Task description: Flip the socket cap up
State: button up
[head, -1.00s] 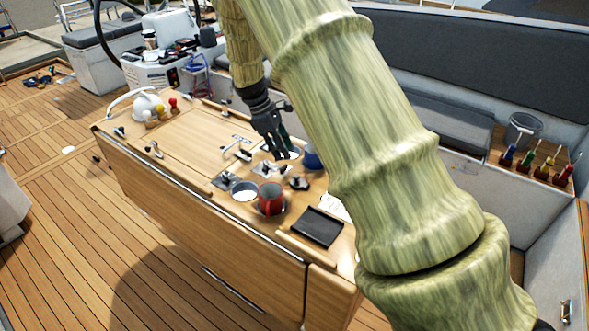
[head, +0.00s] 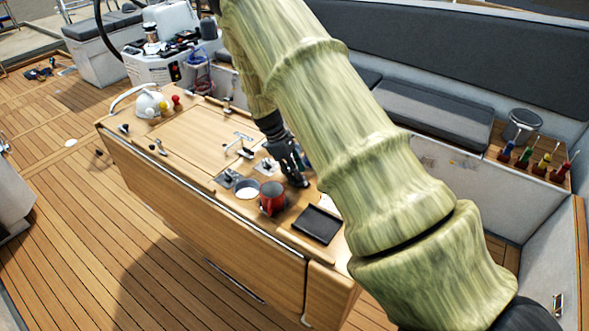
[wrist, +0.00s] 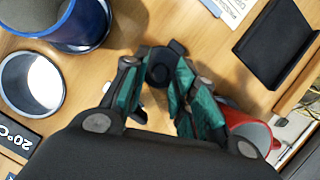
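The socket cap (wrist: 160,66) is a small dark round piece with a short tab at its upper right in the wrist view. It lies on the wooden table top, between the tips of my gripper (wrist: 157,85). The gripper's teal-padded fingers stand apart on either side of the cap; whether they touch it I cannot tell. In the head view my gripper (head: 297,180) points down at the table, just right of and behind the red mug, and hides the cap. Whether the cap lies flat or is raised is hard to tell.
A red mug (head: 272,197) stands close to the gripper. A dark tray (head: 318,225) lies nearer the table's right end. A blue cup (wrist: 75,30) and a round metal-rimmed opening (wrist: 32,84) are at left in the wrist view.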

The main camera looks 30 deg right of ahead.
grip_shut()
